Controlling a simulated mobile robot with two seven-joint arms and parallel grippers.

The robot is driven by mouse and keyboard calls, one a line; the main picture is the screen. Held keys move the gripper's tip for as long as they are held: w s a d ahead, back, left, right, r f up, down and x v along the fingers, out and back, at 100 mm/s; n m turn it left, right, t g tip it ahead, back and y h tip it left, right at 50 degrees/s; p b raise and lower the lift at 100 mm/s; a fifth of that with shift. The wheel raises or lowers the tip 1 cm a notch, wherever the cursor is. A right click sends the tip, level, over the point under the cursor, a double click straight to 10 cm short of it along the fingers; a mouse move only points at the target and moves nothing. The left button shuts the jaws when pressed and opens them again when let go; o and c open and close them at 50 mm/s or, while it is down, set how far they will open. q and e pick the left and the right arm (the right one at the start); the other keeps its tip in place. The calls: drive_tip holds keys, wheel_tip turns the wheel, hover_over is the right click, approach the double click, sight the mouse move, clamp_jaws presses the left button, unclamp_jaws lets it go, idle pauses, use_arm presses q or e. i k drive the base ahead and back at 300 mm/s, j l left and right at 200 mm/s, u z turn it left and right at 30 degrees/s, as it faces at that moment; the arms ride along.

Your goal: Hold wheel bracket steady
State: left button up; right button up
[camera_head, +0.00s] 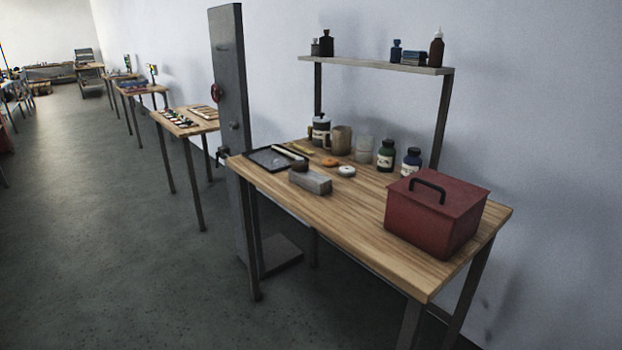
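A tall dark grey post (230,120) stands at the left end of the near wooden workbench (345,220). A small red wheel (216,93) is mounted on the post's left side, with a small dark knob (234,126) below it. A small dark fitting (222,155) sits lower on the post, near the bench's left corner. I cannot tell which of these parts is the wheel bracket. Neither of my grippers is in view, and nothing is seen touching the post.
The bench holds a red box (430,215), a grey block (310,182), a black tray (268,159), jars and bottles. A wall shelf (375,65) with bottles is above. More tables (186,122) line the wall. Open floor (90,220) lies left.

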sight(320, 184)
drive_tip(key=i+j+z, duration=0.15)
drive_tip(key=z, duration=0.65)
drive_tip(key=i+j+z, duration=0.25)
drive_tip(key=j, duration=0.15)
drive_tip(key=j+z, duration=0.2)
drive_tip(key=j, duration=0.2)
